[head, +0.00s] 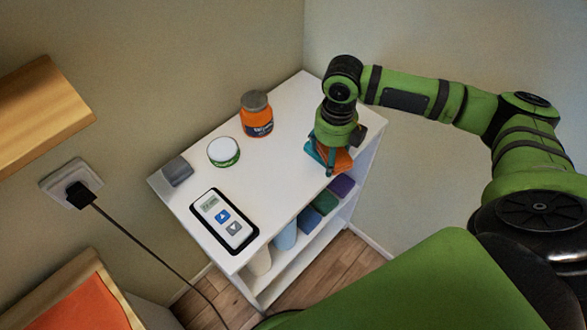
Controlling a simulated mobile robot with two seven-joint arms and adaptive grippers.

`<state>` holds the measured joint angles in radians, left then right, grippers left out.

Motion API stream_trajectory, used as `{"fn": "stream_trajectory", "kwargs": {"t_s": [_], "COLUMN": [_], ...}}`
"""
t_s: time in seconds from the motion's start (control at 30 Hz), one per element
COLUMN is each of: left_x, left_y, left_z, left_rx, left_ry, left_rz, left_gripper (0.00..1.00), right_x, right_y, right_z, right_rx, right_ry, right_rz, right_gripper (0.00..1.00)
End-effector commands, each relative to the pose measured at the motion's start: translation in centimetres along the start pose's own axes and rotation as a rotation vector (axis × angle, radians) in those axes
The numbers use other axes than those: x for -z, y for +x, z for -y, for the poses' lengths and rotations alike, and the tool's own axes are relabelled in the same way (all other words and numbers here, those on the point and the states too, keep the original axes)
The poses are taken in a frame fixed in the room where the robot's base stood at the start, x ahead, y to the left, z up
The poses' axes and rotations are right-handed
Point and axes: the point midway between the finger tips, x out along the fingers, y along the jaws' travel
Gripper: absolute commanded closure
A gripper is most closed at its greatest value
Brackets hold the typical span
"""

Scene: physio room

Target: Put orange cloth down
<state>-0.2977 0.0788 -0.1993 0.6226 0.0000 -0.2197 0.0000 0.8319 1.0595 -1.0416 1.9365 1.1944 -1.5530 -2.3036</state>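The orange cloth (343,161) is a small folded piece at the right edge of the white shelf unit's top (285,150). My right gripper (326,160) points down over it, with its teal fingers closed around the cloth. Orange shows on both sides of the near finger. The gripper hides part of the cloth, and I cannot tell whether its underside touches the top. My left gripper is not in view.
An orange jar (257,120), a white-lidded tub (224,152), a grey block (177,171) and a controller (224,221) stand on the top. The top's middle is clear.

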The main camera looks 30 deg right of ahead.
Motion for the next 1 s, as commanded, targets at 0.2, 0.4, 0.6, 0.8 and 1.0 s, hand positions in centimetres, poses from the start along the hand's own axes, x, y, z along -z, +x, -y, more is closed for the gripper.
{"fn": "stream_trajectory", "kwargs": {"t_s": [0.2,0.4,0.6,0.8,1.0], "left_x": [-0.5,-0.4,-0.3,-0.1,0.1], "left_y": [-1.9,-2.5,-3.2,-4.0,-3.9], "left_z": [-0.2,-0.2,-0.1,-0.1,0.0], "left_rx": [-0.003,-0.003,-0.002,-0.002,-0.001], "left_ry": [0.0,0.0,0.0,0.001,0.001], "left_rz": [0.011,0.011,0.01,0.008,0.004], "left_gripper": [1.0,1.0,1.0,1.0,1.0], "right_x": [-2.4,-3.7,-3.8,-3.8,-3.8], "right_y": [2.7,4.7,6.2,8.8,9.1], "right_z": [-4.7,-7.1,-7.5,-7.4,-7.4], "right_rx": [-0.002,0.001,0.003,0.002,0.002], "right_ry": [0.0,0.003,0.006,0.005,0.003], "right_rz": [-0.001,0.0,-0.003,0.0,0.002], "right_gripper": [0.8,0.8,0.8,0.8,0.8]}}
